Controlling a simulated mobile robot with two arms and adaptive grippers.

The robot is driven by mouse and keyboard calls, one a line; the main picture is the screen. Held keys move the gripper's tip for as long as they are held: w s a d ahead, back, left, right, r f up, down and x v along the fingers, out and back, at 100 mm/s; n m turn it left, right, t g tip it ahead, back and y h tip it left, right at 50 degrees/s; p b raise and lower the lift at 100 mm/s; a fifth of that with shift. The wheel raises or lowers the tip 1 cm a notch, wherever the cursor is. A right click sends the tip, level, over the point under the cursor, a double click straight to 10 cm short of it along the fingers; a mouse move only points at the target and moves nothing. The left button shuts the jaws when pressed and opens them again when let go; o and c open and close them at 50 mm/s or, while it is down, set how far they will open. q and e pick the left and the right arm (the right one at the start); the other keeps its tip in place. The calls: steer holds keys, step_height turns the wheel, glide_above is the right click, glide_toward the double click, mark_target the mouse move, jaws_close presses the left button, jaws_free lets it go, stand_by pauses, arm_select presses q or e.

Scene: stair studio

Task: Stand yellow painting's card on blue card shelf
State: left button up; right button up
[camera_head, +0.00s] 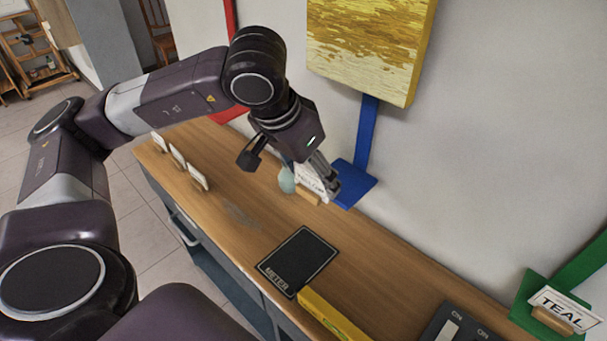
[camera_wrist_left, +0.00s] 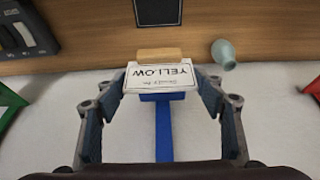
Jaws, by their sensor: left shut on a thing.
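The yellow painting (camera_head: 372,45) hangs on the wall above the blue card shelf (camera_head: 357,188). A blue strip joins the two. My left gripper (camera_head: 326,187) is shut on the white card lettered YELLOW (camera_wrist_left: 158,78), close beside the blue shelf. In the head view the card (camera_head: 307,179) is partly hidden by the fingers. A wooden base (camera_wrist_left: 159,54) shows at the card's edge. In the left wrist view the card covers most of the shelf, and the blue strip (camera_wrist_left: 163,130) runs below it. I cannot tell whether card and shelf touch. My right gripper is not in view.
A pale vase (camera_head: 287,180) stands on the wooden counter close to the gripper. Several white cards (camera_head: 178,156) stand at the counter's far left. A black METER pad (camera_head: 298,260), a yellow bar (camera_head: 330,316) and a switch box (camera_head: 455,325) lie nearer.

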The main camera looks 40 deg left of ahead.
arm_select(q)
steer(key=shift+w+d, duration=0.15)
steer(key=shift+w, duration=0.55)
steer(key=shift+w+d+f+p, duration=0.15)
steer(key=shift+w+p, duration=0.25)
steer(key=shift+w, duration=0.75)
steer(key=shift+w+d+f+p, duration=0.15)
steer(key=shift+w+p, duration=0.25)
steer(key=shift+w, duration=0.75)
steer(key=shift+w+d+f+p, duration=0.1)
steer(key=shift+w+p, duration=0.1)
steer(key=shift+w, duration=0.45)
steer(key=shift+w+d+f+p, duration=0.1)
steer(key=shift+w+p, duration=0.05)
steer(key=shift+w, duration=0.5)
steer(key=shift+w+f+b, duration=0.1)
steer(key=shift+f+b, duration=1.1)
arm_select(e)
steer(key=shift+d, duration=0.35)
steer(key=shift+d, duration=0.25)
arm_select(q)
steer(key=shift+f, duration=0.15)
